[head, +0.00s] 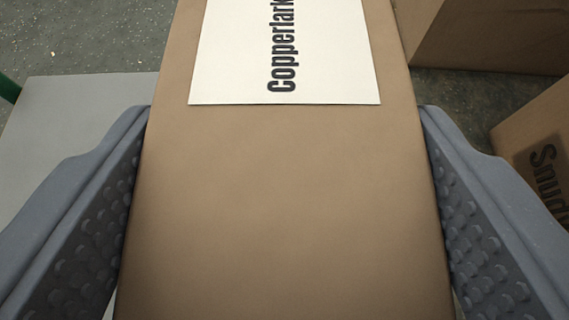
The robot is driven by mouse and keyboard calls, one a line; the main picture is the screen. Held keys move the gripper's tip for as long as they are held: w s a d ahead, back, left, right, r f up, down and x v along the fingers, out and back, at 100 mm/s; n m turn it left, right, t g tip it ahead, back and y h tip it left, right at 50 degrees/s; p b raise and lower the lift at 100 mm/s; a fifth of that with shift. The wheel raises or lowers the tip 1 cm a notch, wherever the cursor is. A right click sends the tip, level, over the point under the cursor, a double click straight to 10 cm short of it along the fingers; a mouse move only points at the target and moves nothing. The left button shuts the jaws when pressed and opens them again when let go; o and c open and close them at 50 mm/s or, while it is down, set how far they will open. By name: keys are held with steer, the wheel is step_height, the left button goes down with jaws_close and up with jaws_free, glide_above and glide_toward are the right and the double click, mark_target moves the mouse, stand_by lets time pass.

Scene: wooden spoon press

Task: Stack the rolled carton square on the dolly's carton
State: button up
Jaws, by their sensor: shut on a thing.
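A brown carton (280,200) with a white label reading "Copperlark" fills the middle of the head view, running off the top and bottom edges. The label's text is turned sideways. My gripper (285,215) is shut on this carton, with one grey studded pad against its left side and one against its right side. The carton's underside and far end are hidden. I cannot tell from this view whether it is lifted or resting on something. I cannot make out the dolly.
A brown carton (490,35) stands at the top right. Another carton (545,145) with dark, partly cut-off lettering is at the right edge. A flat light grey surface (75,110) lies at the left, with a bit of green (9,88) beside it. Speckled grey floor (90,35) shows between.

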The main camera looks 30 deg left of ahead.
steer(key=o, duration=1.2)
steer(key=shift+r, duration=0.1)
steer(key=p+v, duration=0.2)
steer(key=v, duration=1)
